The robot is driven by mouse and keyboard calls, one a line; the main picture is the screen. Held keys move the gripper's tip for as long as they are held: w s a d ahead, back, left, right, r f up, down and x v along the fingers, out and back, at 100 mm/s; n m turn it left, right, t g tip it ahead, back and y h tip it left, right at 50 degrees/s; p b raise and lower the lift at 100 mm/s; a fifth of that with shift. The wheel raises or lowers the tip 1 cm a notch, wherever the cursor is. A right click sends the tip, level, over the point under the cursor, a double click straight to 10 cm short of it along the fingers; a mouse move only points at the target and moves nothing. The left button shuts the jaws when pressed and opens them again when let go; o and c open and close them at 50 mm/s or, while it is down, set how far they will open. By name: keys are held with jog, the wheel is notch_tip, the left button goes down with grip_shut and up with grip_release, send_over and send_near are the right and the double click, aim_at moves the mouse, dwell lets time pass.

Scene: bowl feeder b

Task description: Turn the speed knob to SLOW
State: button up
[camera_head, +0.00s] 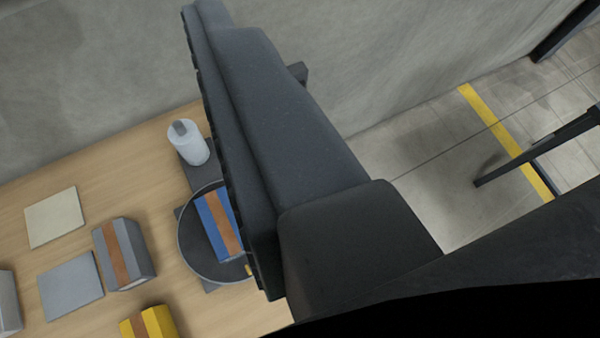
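A pale cylinder (189,146) with a grey tab on top stands on a dark base on the wooden table; it looks like the speed knob. No SLOW mark or other lettering is readable. A dark round bowl (192,262) sits just below it in the picture, holding a blue box (216,226) with a brown band. My gripper (285,150) is a large dark shape across the middle of the picture, covering the bowl's right side. It shows to the right of the cylinder, with a gap between them in the picture. Its fingertips cannot be made out.
On the table are a grey box (131,252) and a yellow box (150,324), both brown-banded, with a beige pad (54,217) and a grey pad (70,286). A grey wall (90,80) stands behind. Concrete floor with a yellow line (505,138) lies at the right.

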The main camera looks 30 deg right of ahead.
jog(key=w+d+f+m+g+h, duration=0.2)
jog(key=w+d+f+m+g, duration=0.2)
jog(key=w+f, duration=0.4)
jog(key=w+d+f+m+g+h, duration=0.1)
jog(key=w+d+f+m+g, duration=0.25)
jog(key=w+f, duration=0.45)
jog(key=d+f+m+g, duration=0.2)
jog(key=d+f, duration=0.1)
jog(key=f, duration=0.9)
jog(key=w+d+f+m+g+b, duration=0.1)
jog(key=d+f+m+g, duration=0.1)
jog(key=f, duration=1)
jog(key=w+d+f+m+g, duration=0.1)
jog(key=d+f+m, duration=0.3)
jog(key=f, duration=0.8)
jog(key=shift+w+d+f+g, duration=0.15)
jog(key=shift+d+f+g, duration=0.2)
jog(key=shift+g, duration=0.3)
jog(key=shift+c, duration=0.3)
jog(key=c, duration=0.9)
jog(key=shift+a+h, duration=0.2)
jog(key=shift+h, duration=0.1)
jog(key=shift+d+r, duration=0.1)
